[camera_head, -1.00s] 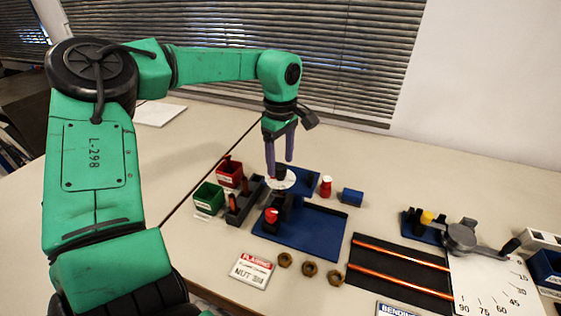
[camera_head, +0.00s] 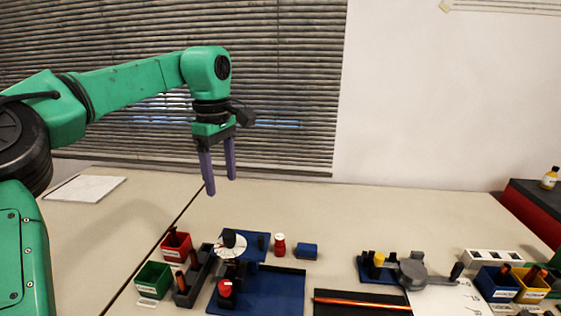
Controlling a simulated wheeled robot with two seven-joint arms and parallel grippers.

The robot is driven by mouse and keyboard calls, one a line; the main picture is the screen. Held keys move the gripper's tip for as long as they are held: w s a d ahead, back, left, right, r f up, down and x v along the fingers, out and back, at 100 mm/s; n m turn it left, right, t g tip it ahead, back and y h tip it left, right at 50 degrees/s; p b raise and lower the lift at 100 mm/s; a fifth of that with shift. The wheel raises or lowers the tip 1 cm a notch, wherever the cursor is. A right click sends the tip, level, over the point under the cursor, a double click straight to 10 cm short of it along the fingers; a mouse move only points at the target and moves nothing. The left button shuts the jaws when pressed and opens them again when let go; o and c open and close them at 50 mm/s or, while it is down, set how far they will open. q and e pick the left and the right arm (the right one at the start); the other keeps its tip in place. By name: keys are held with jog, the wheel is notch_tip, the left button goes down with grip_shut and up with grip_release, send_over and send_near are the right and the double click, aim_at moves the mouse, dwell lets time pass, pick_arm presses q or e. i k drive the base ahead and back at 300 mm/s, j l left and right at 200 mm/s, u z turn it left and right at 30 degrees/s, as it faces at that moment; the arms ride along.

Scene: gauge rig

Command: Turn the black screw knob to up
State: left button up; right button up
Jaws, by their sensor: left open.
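The black screw knob (camera_head: 229,237) stands at the white round dial (camera_head: 236,250) on the blue gauge rig (camera_head: 275,287). Which way the knob points is too small to tell. My left gripper (camera_head: 222,185) is open and empty, its two purple fingers pointing down. It is above and a little behind the dial, well clear of the knob. A red knob (camera_head: 225,288) sits on the rig in front of the dial. My right gripper is not in view.
Red (camera_head: 176,247) and green (camera_head: 153,280) bins and a dark rack (camera_head: 193,278) stand left of the rig. A red-and-white bottle (camera_head: 279,245) and a blue block (camera_head: 306,251) are behind it. A bending tool (camera_head: 412,271) is at the right.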

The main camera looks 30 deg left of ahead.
aim_at(229, 236)
jog(key=k+l, duration=0.35)
jog(key=l, duration=0.15)
jog(key=k+l, duration=0.75)
jog(key=l, duration=0.25)
